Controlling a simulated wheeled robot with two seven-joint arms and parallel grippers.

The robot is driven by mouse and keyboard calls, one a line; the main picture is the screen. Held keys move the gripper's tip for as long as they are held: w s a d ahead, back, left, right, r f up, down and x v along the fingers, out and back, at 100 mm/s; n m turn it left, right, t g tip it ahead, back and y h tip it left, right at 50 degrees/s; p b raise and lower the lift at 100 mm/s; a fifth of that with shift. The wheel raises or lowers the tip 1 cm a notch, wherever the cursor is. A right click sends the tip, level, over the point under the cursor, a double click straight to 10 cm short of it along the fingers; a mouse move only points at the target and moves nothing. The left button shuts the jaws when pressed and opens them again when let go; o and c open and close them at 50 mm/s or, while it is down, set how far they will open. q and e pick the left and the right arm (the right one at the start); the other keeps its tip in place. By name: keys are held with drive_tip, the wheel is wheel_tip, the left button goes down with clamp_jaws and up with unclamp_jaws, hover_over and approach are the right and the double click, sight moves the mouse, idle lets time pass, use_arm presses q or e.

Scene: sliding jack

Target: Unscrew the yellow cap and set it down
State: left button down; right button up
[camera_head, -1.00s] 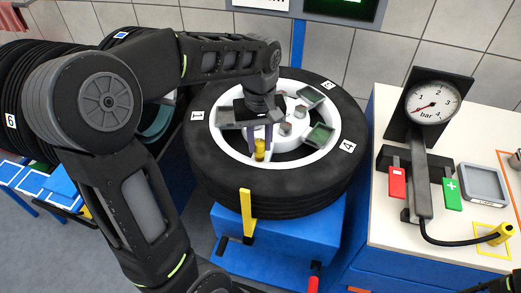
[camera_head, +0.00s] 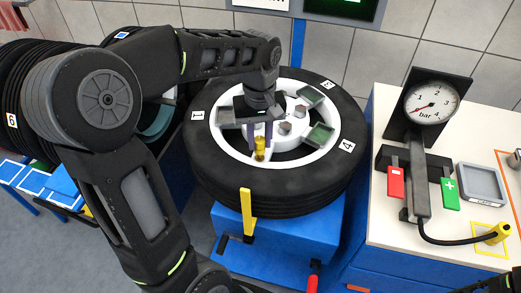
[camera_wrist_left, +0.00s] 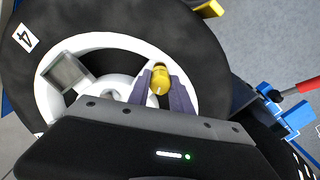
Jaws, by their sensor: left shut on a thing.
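The yellow cap (camera_head: 260,142) is between the fingertips of my left gripper (camera_head: 260,134), at the near side of the wheel's white rim. My left gripper is shut on it and points down from above. A darker yellow-brown piece, apparently the valve stem (camera_head: 260,155), shows just below the cap; I cannot tell if the two touch. In the left wrist view the cap (camera_wrist_left: 160,79) sits between the purple-grey fingers (camera_wrist_left: 163,90). My right gripper is not in view.
The tyre (camera_head: 225,172) lies flat on a blue stand (camera_head: 285,235) with a yellow upright (camera_head: 247,215). On the right, a white table (camera_head: 385,225) holds a pressure gauge (camera_head: 432,102), red and green buttons, a grey square tray (camera_head: 482,184) and a hose with a yellow end (camera_head: 498,233).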

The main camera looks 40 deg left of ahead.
use_arm(q)
drive_tip(key=shift+r+p, duration=0.6)
drive_tip(key=shift+r, duration=0.3)
drive_tip(key=shift+r, duration=0.15)
